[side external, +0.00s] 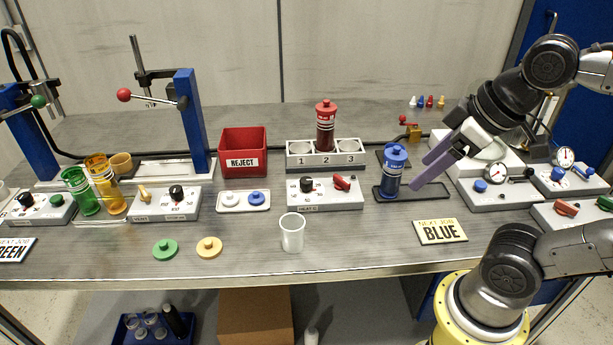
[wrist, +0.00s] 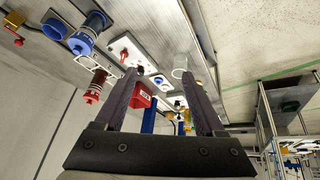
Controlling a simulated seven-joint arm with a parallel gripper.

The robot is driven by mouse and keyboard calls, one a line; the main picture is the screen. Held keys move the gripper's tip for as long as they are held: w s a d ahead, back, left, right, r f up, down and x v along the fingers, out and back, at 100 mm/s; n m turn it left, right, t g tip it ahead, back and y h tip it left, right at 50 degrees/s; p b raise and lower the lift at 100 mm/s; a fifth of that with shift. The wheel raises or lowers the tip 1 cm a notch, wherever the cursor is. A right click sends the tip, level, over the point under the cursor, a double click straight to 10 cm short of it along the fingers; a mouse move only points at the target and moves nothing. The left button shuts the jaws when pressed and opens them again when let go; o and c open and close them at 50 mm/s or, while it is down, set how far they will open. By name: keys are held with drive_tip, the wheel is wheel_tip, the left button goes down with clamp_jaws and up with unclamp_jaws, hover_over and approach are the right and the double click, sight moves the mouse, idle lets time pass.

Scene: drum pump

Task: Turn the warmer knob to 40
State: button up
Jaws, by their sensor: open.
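A grey control box marked "HEAT C" (side external: 325,196) stands mid-table and appears to be the warmer. It carries a black knob (side external: 307,184) on its left and a red switch (side external: 343,182) on its right. The knob's reading is too small to make out. My gripper (side external: 421,172) is open and empty, in the air to the right of this box, near the blue bottle (side external: 393,172). In the wrist view my fingers (wrist: 160,68) are spread with nothing held between them. A pale box with a red switch (wrist: 124,53) shows beyond them there.
The blue bottle stands on a dark tray (side external: 430,194). Behind the box, a numbered rack (side external: 299,160) holds a red bottle (side external: 325,125). A clear cup (side external: 292,232) stands in front. A dish with white and blue caps (side external: 258,199) lies left. Table front between cup and "BLUE" sign (side external: 441,231) is clear.

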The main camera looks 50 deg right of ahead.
drive_tip(key=w+r+n, duration=0.2)
drive_tip(key=w+r, duration=0.3)
drive_tip(key=w, duration=0.2)
drive_tip(key=n+g, duration=0.2)
drive_tip(key=g, duration=0.3)
hover_over(306, 180)
wheel_tip(306, 180, down, 10)
drive_tip(key=shift+g, duration=0.3)
wheel_tip(306, 180, down, 14)
drive_tip(key=shift+f, duration=0.15)
clamp_jaws()
